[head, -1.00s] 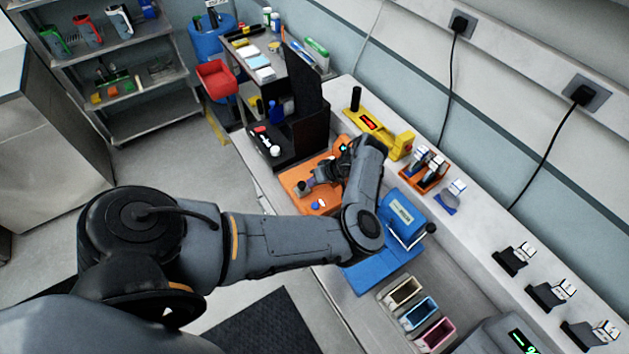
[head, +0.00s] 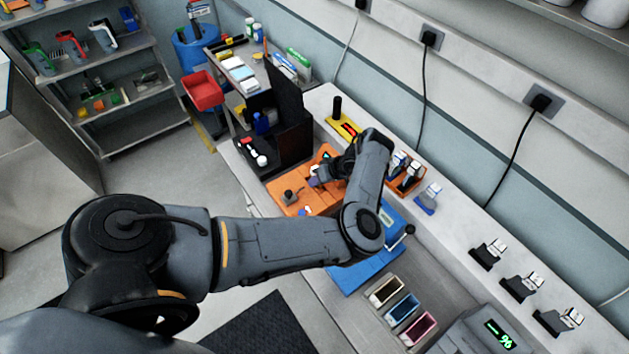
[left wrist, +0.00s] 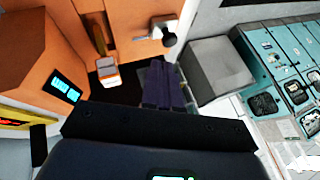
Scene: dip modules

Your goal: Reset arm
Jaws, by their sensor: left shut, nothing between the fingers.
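My left gripper (head: 316,179) is over the orange machine (head: 290,180) on the bench, to the right of its dark knob (head: 289,195). In the left wrist view its purple-grey fingers (left wrist: 165,88) are together, with nothing between them. That view shows the machine's orange body (left wrist: 75,25), its lit display (left wrist: 66,89), a round grey knob (left wrist: 168,36) and a small white and orange piece (left wrist: 108,76) in a dark recess. The fingertips appear apart from these. The wrist hides part of the machine in the head view. My right gripper is not in view.
The blue machine (head: 365,268) with a lever stands just nearer than the orange one, partly behind my forearm. A black stand (head: 285,115) and a yellow device (head: 343,128) are beyond. Coloured bins (head: 402,307), a rack of modules (head: 405,175) and black holders (head: 521,287) line the bench.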

